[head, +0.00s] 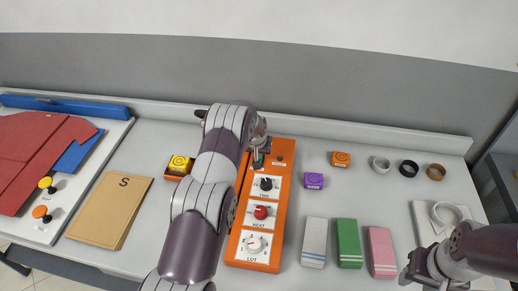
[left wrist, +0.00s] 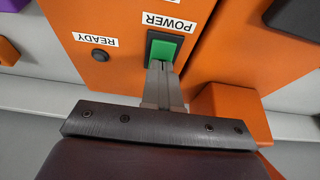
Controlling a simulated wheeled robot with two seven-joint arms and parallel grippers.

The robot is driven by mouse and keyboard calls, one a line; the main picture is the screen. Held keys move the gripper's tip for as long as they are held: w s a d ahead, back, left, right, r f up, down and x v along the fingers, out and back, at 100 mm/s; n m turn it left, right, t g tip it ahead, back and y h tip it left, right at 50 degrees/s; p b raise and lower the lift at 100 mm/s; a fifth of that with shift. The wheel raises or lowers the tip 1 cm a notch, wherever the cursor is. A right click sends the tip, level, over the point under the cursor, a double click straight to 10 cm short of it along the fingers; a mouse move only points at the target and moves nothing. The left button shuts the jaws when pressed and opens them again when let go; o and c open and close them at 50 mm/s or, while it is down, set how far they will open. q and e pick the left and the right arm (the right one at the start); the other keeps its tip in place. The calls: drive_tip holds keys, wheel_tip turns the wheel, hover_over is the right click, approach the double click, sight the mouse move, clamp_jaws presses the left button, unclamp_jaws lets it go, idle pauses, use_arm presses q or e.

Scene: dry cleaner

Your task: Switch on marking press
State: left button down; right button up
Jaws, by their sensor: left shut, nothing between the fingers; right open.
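The marking press is an orange control panel (head: 283,206) with TIME, HEAT and LOT dials, in the middle of the table. Its green POWER switch (left wrist: 164,49) shows in the left wrist view, in a dark frame beside an unlit dark READY lamp (left wrist: 100,56). My left gripper (left wrist: 160,66) is shut and empty, its fingertips at the edge of the green switch; I cannot tell whether they press it. In the head view the left gripper (head: 257,163) is at the panel's far end and partly hides the switch. My right gripper (head: 404,276) is open and empty at the lower right.
Purple (head: 313,181) and orange (head: 341,159) blocks, tape rolls (head: 408,168) and white, green (head: 348,243) and pink pads lie to the panel's right.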

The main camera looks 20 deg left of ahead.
use_arm(q)
drive_tip(key=shift+r, duration=0.4)
drive_tip(key=r+p, duration=0.2)
drive_tip(key=r, duration=0.1)
drive_tip(key=shift+s+r, duration=0.2)
drive_tip(key=b+v, duration=0.3)
drive_tip(key=v, duration=0.7)
drive_tip(key=shift+s+b, duration=0.3)
drive_tip(key=shift+s, duration=0.05)
use_arm(e)
drive_tip(key=shift+s+f, duration=0.45)
drive_tip(key=shift+f, duration=0.4)
use_arm(q)
drive_tip(key=shift+d+f, duration=0.1)
drive_tip(key=shift+f, duration=0.15)
use_arm(e)
drive_tip(key=shift+w, duration=0.1)
